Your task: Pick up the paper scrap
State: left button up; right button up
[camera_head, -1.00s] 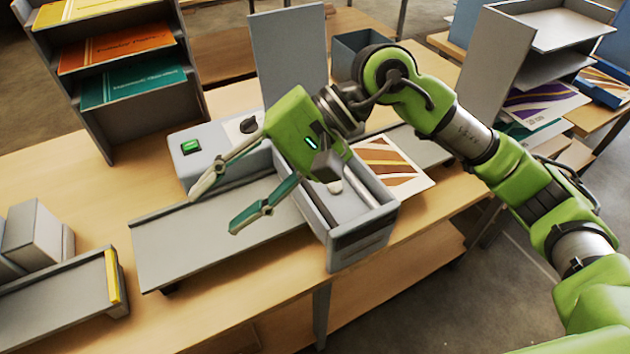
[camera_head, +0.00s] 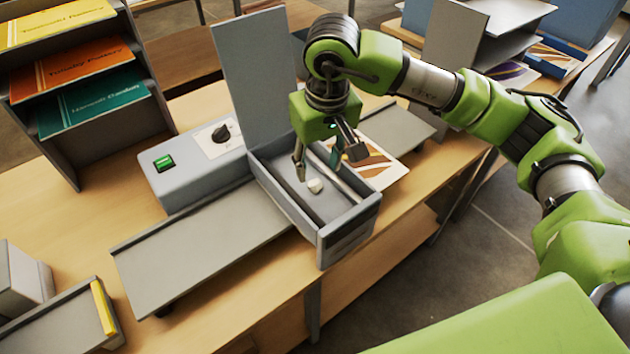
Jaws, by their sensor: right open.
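A small white paper scrap (camera_head: 315,186) lies inside the open grey tray of the roll laminator (camera_head: 345,237), between its rollers. My right gripper (camera_head: 318,172) points down into the tray, just above and behind the scrap. Its two fingers are apart, one on the left and one on the right, with nothing visible between them. Whether a fingertip touches the scrap I cannot tell. My left gripper is not in view.
The laminator's raised lid (camera_head: 254,75) stands behind the tray. A control box (camera_head: 195,160) with a green switch and black knob is to the left. A printed sheet (camera_head: 378,168) lies to the right. A shelf of coloured sheets (camera_head: 75,110) stands at the left.

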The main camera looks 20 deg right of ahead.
aim_at(315, 183)
jog(key=shift+f+p, duration=0.5)
jog(key=f+p, duration=0.2)
jog(key=f, duration=0.1)
jog(key=shift+w+a+f, duration=0.1)
jog(key=shift+w+f, duration=0.2)
jog(key=shift+w, duration=0.05)
jog(key=shift+w+f, duration=0.1)
jog(key=shift+f, duration=0.35)
jog(key=c, duration=0.9)
